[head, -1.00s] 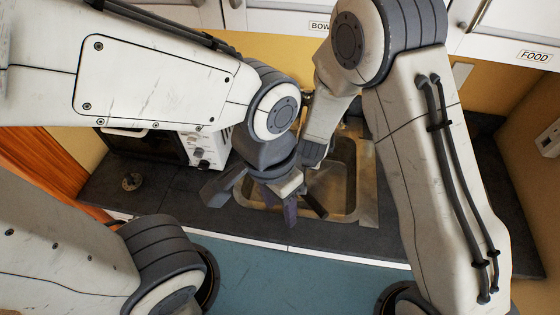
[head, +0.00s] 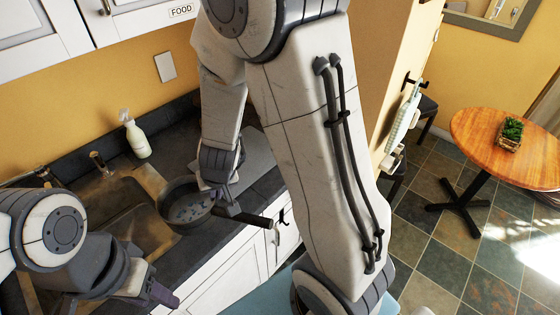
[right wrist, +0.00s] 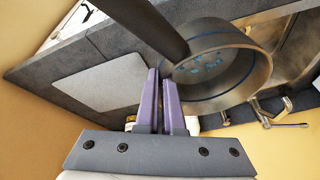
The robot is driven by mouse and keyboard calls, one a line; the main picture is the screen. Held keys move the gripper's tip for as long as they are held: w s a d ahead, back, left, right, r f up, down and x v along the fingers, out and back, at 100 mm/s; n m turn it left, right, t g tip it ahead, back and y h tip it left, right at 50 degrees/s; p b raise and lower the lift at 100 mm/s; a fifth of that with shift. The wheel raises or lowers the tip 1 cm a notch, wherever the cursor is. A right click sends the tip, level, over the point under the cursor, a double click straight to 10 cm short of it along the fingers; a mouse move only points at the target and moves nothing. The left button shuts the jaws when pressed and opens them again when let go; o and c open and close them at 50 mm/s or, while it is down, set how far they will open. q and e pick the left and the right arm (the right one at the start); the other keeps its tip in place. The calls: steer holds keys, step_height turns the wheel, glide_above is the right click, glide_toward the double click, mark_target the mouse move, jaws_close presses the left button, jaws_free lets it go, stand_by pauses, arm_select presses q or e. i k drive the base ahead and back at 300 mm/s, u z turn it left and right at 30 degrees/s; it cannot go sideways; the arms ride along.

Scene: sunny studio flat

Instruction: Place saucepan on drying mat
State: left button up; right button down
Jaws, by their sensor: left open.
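The saucepan (head: 186,208) is dark and round, with blue bits inside and a black handle pointing right. It is at the right side of the sink. My right gripper (head: 222,188) is shut on its rim beside the handle. In the right wrist view the purple fingers (right wrist: 161,75) meet the saucepan (right wrist: 225,85) at its wall. The grey drying mat (head: 256,152) lies on the counter to the right, partly hidden by my right arm; the right wrist view shows the mat (right wrist: 108,73) bare. My left gripper (head: 100,296) is open and empty over the counter's front.
The sink (head: 120,212) is left of the saucepan. A spray bottle (head: 137,138) stands behind it, with a tap (head: 100,162) nearby. A wall and hanging towel are beyond the counter's right end. A round table (head: 505,150) stands far right.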

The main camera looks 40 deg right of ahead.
mark_target(268, 167)
steer(key=u, duration=0.15)
steer(key=k, duration=0.2)
steer(key=z, duration=0.95)
steer(key=i, duration=0.85)
steer(key=u, duration=0.1)
